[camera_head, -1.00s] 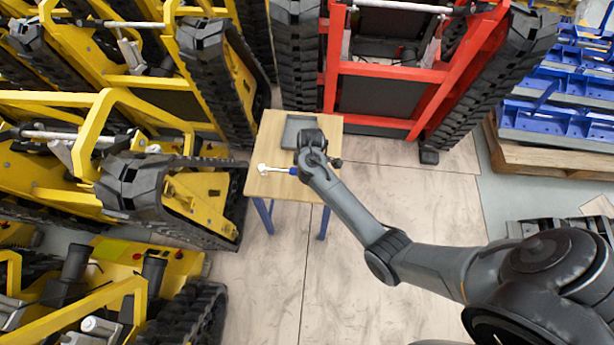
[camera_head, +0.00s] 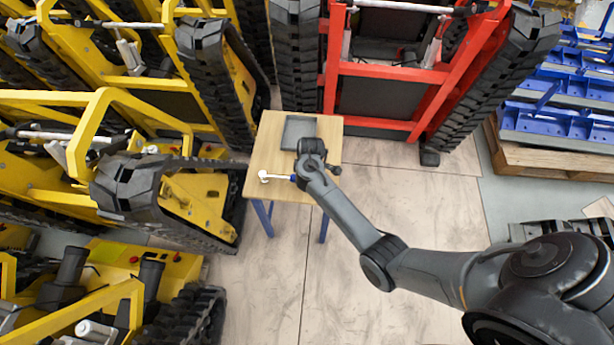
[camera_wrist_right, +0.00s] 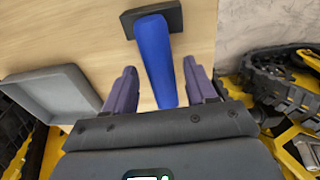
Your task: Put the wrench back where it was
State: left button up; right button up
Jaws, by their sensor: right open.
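The wrench has a pale round head (camera_head: 264,176) and a blue handle (camera_head: 293,178). It shows at the small wooden table, left of my right gripper (camera_head: 310,160). In the right wrist view the blue handle (camera_wrist_right: 155,60) lies between the two spread fingers of my right gripper (camera_wrist_right: 160,68), with gaps on both sides. A dark block (camera_wrist_right: 172,14) shows at the handle's far end; I cannot tell if it is attached. The wrench head is hidden there. I cannot tell whether the wrench touches the tabletop. My left gripper is out of view.
The wooden table (camera_head: 262,150) carries a shallow grey tray (camera_head: 298,128), beside the gripper. Yellow tracked carriers (camera_head: 205,200) stand close on the left. A red carrier (camera_head: 385,122) stands behind at right. Blue parts (camera_head: 560,122) sit on a pallet.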

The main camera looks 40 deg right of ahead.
jog(key=shift+r+p, duration=0.3)
jog(key=shift+r, duration=0.15)
notch_tip(320, 180, up, 10)
jog(key=f+p, duration=0.1)
jog(key=p, duration=0.3)
jog(key=s+a+r+m+t, duration=0.1)
jog(key=s+a+r+m, duration=0.1)
jog(key=s, duration=0.6)
jog(key=s+a+r+m, duration=0.2)
jog(key=s+a+r, duration=0.2)
jog(key=s, duration=0.4)
jog(key=s+a+r+m+t, duration=0.1)
jog(key=s+a+r+m, duration=0.1)
jog(key=s, duration=0.6)
jog(key=a+r, duration=0.1)
jog(key=a, duration=0.1)
jog(key=shift+a+r+t, duration=0.3)
jog(key=shift+a+r, duration=0.05)
jog(key=shift+s+p, duration=0.1)
jog(key=shift+p, duration=0.2)
jog(key=shift+r, duration=0.1)
